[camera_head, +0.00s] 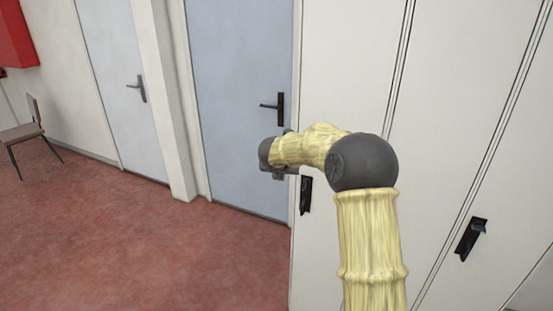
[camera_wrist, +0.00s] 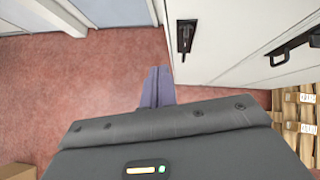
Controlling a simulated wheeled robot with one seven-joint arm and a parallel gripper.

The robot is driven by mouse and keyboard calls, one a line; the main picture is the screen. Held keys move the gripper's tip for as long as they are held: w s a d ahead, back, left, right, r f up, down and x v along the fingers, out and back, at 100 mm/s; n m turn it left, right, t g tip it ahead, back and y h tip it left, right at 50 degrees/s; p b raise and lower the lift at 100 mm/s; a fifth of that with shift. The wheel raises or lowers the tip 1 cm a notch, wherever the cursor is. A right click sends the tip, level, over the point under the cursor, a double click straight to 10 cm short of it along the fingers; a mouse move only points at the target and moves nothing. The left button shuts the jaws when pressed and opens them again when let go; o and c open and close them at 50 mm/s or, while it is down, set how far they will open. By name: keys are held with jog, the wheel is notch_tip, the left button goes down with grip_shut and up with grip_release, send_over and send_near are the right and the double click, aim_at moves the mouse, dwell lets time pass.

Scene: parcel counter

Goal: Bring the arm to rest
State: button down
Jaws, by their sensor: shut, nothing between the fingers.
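My arm, in pale yellow covers with dark grey joints, reaches up and bends to the left in the head view. My gripper (camera_wrist: 158,72) shows in the wrist view as two grey-violet fingers lying together, shut and empty. It hangs over the red floor (camera_wrist: 105,75), left of a white cabinet front. In the head view the end of the arm is in front of the blue door and the cabinet edge, and the fingers are hard to make out there.
White cabinets (camera_head: 349,60) with black handles stand close on the right. A blue door (camera_head: 235,75) and a paler door (camera_head: 118,60) are behind. A chair (camera_head: 24,131) stands far left. Cardboard boxes (camera_wrist: 289,107) are stacked at right in the wrist view.

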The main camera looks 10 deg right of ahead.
jog(key=s+a+r+n+t+y, duration=0.1)
jog(key=s+a+n+y, duration=0.1)
jog(key=s+n, duration=0.65)
jog(key=s+a+n+t+y, duration=0.1)
jog(key=s+a+n+y, duration=0.15)
jog(key=n, duration=1.05)
jog(key=s+d+f+n+g, duration=0.1)
jog(key=s+f+n+g, duration=0.1)
jog(key=s+n, duration=0.4)
jog(key=s+d+f+n+g+h, duration=0.1)
jog(key=s+n, duration=0.5)
jog(key=s, duration=0.6)
jog(key=s+d+f+n+g, duration=0.2)
jog(key=s+f+n+g, duration=0.2)
jog(key=s, duration=0.5)
jog(key=f+n, duration=0.1)
jog(key=n, duration=0.1)
jog(key=shift+s+d+f+n+g, duration=0.2)
jog(key=shift+s+n+g, duration=0.1)
jog(key=shift+n+g, duration=0.1)
